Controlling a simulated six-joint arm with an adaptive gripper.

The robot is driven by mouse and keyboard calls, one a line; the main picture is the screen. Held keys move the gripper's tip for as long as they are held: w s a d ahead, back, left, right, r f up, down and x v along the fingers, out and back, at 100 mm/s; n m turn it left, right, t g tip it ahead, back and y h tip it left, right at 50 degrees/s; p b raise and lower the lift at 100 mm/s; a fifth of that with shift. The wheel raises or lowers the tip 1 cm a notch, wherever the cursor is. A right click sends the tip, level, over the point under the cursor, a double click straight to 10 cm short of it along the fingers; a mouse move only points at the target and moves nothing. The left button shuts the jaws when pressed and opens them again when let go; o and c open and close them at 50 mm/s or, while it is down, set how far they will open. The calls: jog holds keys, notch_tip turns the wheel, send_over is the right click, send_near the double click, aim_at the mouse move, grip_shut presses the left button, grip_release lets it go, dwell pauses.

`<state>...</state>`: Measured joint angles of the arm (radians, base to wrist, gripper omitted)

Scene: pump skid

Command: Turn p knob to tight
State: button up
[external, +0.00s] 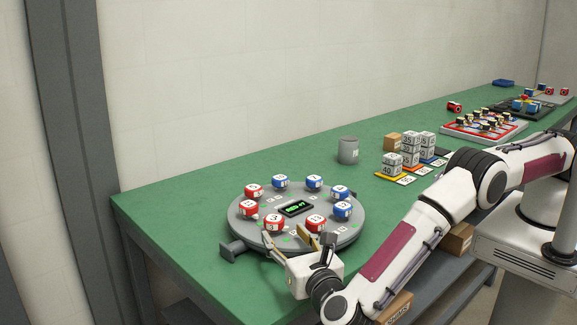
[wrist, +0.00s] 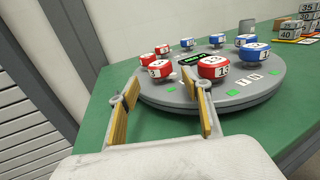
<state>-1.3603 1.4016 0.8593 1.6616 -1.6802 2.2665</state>
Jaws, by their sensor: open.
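A round grey plate (external: 327,202) stands on the green bench with several red and blue lettered knob-like blocks around its rim. I cannot read which one is marked p. A near red block (external: 274,222) and another red block (external: 316,222) are closest to my gripper (external: 287,242). My gripper is open and empty at the plate's near edge, its two fingers apart. In the wrist view a red block (wrist: 213,66) is beyond the right fingertip and a smaller-looking red block (wrist: 160,68) is beyond the gap. No contact with either is clear.
A small dark display with green text (external: 296,208) is in the plate's middle. A grey cup (external: 348,150) stands behind it. Stacked numbered cubes (external: 410,150) and a red-edged tray (external: 484,127) are farther right. The bench's left end (external: 150,200) is clear.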

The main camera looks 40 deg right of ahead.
aim_at(277, 226)
jog(key=shift+w, duration=0.15)
jog(key=shift+x, duration=3.8)
jog(key=c, duration=1.2)
